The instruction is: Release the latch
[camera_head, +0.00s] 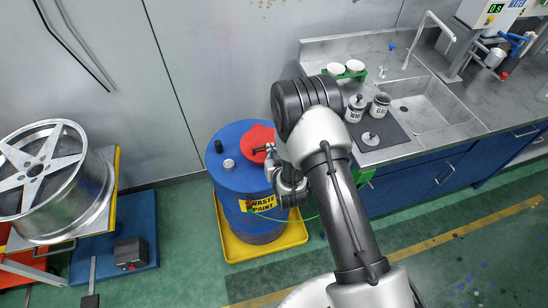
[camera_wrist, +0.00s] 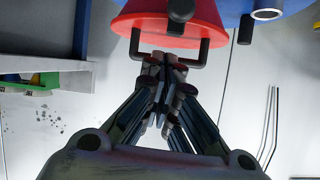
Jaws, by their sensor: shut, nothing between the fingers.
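A blue drum (camera_head: 238,185) stands below my arm, with a red funnel lid (camera_head: 257,140) on its top. A dark handle-like part (camera_head: 263,149) sticks out from the lid, and it looks like the latch. In the wrist view the red lid (camera_wrist: 165,18) fills the top, with a black part (camera_wrist: 181,10) and a thin black bracket (camera_wrist: 203,51) at its rim. My gripper (camera_wrist: 165,62) is shut and empty, its fingertips right beside the bracket. I cannot tell whether they touch it. In the head view my gripper (camera_head: 272,160) is beside the lid, partly hidden by my wrist.
The drum stands in a yellow tray (camera_head: 238,251). A steel sink counter (camera_head: 415,115) with jars is at the right. A wheel rim (camera_head: 55,180) on a stand is at the left. A grey wall (camera_head: 180,60) is behind. Green floor (camera_head: 185,230) is clear left of the tray.

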